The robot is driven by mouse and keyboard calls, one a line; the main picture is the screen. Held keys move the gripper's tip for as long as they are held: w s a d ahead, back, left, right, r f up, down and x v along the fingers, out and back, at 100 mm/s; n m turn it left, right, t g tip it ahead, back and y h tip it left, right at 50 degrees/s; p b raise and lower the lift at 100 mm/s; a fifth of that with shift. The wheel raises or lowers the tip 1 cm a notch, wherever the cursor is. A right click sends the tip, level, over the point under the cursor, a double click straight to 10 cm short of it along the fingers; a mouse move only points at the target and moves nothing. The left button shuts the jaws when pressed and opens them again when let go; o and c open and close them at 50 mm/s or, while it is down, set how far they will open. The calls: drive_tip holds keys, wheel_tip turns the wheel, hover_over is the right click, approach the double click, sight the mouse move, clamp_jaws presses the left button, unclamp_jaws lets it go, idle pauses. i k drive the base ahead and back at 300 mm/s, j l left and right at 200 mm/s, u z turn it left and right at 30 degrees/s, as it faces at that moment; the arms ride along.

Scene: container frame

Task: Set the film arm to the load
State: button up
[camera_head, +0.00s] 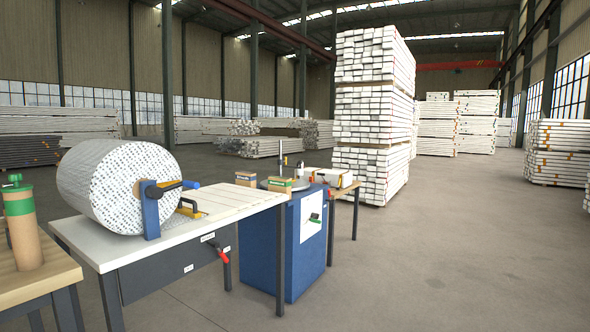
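A blue cabinet (266,246) stands at the middle, with a dark round plate (275,187) on top. My gripper is not in view.
The white table (215,218) has a red handle (218,252) below its front edge. A wooden table (28,278) at left holds a brown, green-topped cylinder (22,222). A tall stack of white lumber (372,115) stands behind. The floor (440,250) at right is clear.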

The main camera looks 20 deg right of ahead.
sight(300, 171)
drive_tip(key=i+l+z, duration=0.35)
drive_tip(key=i+z, duration=0.15)
drive_tip(key=i, duration=0.2)
drive_tip(key=i+l+z, duration=0.1)
drive_tip(key=i+z, duration=0.35)
drive_tip(key=i, duration=3.2)
drive_tip(key=i+u, duration=0.2)
drive_tip(key=i, duration=0.3)
drive_tip(key=i+l+u, duration=0.15)
drive_tip(key=i, duration=0.3)
drive_tip(key=i+l+u, duration=0.2)
drive_tip(key=i, duration=0.25)
drive_tip(key=i+l+u, duration=0.15)
drive_tip(key=i, duration=0.3)
